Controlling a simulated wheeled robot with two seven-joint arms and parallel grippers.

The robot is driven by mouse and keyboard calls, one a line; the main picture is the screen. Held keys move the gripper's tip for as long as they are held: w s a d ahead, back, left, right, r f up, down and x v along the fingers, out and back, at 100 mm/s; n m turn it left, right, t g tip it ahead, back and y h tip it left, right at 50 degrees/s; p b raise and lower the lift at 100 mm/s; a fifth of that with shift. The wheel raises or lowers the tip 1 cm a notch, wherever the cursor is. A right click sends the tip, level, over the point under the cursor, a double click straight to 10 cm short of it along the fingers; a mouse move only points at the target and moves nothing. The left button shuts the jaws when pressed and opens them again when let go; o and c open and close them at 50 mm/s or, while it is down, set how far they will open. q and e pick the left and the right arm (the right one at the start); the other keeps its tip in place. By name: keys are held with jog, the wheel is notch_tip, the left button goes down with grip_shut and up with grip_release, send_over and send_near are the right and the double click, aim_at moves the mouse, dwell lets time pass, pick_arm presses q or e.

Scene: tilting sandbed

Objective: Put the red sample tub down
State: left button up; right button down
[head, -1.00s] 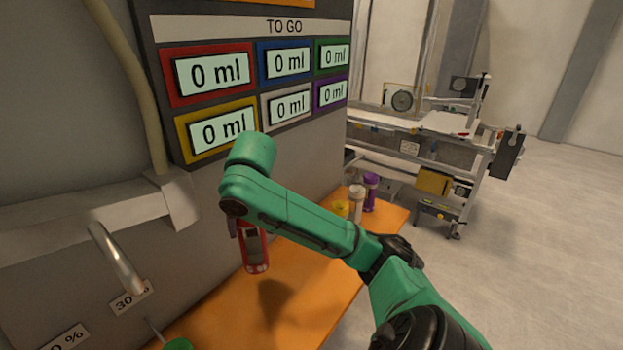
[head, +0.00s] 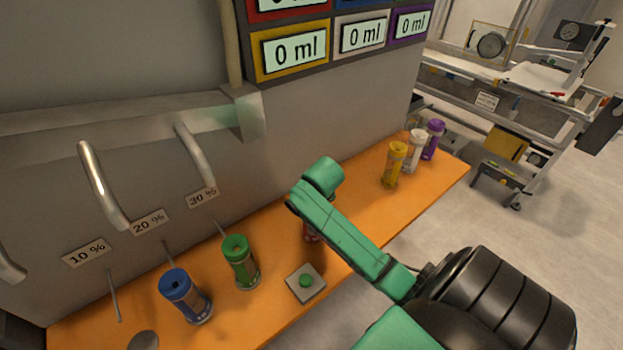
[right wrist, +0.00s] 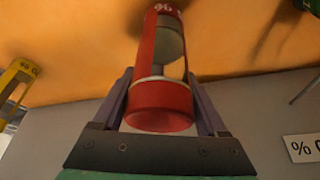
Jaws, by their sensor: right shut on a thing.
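The red sample tub (right wrist: 158,104) is between the two fingers of my right gripper (right wrist: 162,84) in the right wrist view, and the gripper is shut on it. In the head view only a small part of the red tub (head: 311,234) shows below my green right arm, which hides the rest of it and the fingers. The tub is over the orange counter (head: 350,195), between the green tub and the yellow tub. I cannot tell whether its base touches the counter. My left gripper is not in view.
A green tub (head: 240,262), a blue tub (head: 186,297) and a grey pad with a green button (head: 306,282) are left of and nearer than the red tub. Yellow (head: 394,163), white (head: 414,150) and purple (head: 433,139) tubs stand at the right end. Metal spouts (head: 102,185) line the wall.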

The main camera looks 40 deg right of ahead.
jog(key=shift+w+f, duration=0.15)
jog(key=shift+w, duration=0.05)
grip_release()
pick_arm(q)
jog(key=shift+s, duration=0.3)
pick_arm(e)
jog(key=shift+s, duration=0.1)
jog(key=b+v, duration=0.2)
jog(key=v, duration=0.5)
pick_arm(q)
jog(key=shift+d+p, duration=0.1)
jog(key=shift+p, duration=0.85)
pick_arm(e)
jog(key=v, duration=0.5)
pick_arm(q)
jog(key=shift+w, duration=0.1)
